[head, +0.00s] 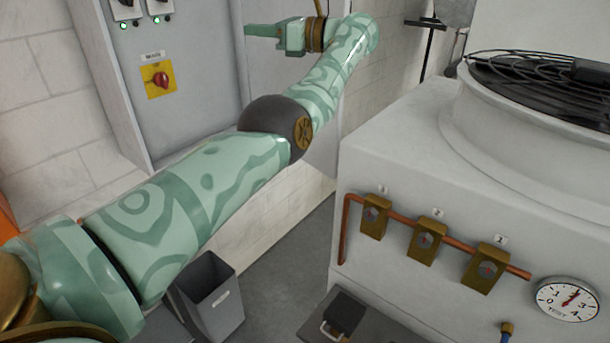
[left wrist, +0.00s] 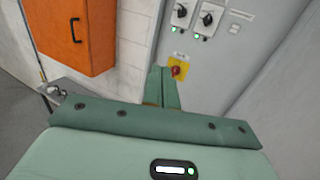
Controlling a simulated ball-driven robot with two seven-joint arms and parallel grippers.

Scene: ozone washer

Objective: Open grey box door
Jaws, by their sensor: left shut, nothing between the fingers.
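The grey box (head: 200,40) is on the wall at the upper left of the head view. Its front carries a red rotary switch (head: 160,80) on a yellow plate, and black knobs above. A plain grey panel (head: 318,150) stands at its right; I cannot tell if this is its door swung out. My left gripper (head: 250,31) is shut and empty, in front of the panel, fingers pointing left. In the left wrist view its fingers (left wrist: 163,80) point toward the box front (left wrist: 210,65), just left of the switch (left wrist: 176,71). My right gripper is not in view.
An orange cabinet (left wrist: 75,35) hangs on the white wall left of the box. A grey bin (head: 210,295) stands on the floor below my left arm. A large white machine (head: 400,170) with brass valves (head: 427,243) and a gauge (head: 567,299) fills the right.

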